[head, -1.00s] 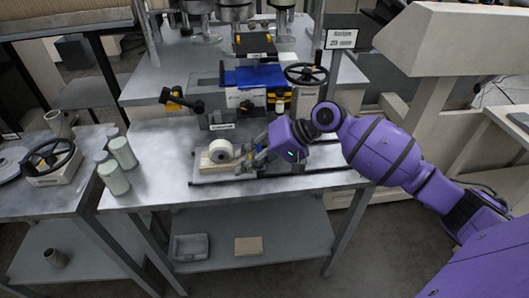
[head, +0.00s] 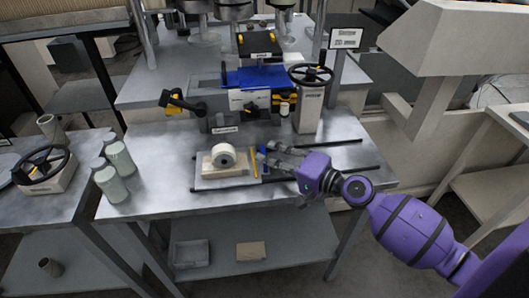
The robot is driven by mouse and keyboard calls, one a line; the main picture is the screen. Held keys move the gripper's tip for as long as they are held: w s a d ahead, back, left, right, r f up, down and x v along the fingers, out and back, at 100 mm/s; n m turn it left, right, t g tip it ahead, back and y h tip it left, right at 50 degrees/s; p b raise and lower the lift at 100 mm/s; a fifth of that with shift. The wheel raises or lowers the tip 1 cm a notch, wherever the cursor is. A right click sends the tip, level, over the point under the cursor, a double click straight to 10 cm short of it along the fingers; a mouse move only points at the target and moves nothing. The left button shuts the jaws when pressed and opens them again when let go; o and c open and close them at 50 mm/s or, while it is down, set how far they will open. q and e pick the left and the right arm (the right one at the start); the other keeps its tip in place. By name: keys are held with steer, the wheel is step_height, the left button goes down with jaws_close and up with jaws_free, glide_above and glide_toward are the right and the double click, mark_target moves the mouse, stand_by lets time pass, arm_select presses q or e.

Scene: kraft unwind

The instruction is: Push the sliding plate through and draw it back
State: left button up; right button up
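The sliding plate (head: 212,184) is a flat grey plate lying on dark rails at the front of the metal table. It carries a pale wooden block (head: 211,165) with a white roll (head: 223,154) on it. A yellow strip (head: 253,164) and a small blue upright piece (head: 263,154) stand at the plate's right end. My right gripper (head: 264,157) is just right of the plate, its fingers spread and pointing left at the blue piece. Nothing shows between the fingers; whether they touch the blue piece I cannot tell. My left gripper is not in view.
The rails (head: 340,171) run on to the right of the plate, partly under my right arm. Behind stand a blue-topped unit (head: 253,77), a handwheel (head: 310,73) and a black-and-yellow lever (head: 180,103). Pale green cylinders (head: 120,158) stand at the left.

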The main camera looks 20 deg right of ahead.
mark_target(264, 153)
steer(key=shift+x, duration=1.5)
jaws_close()
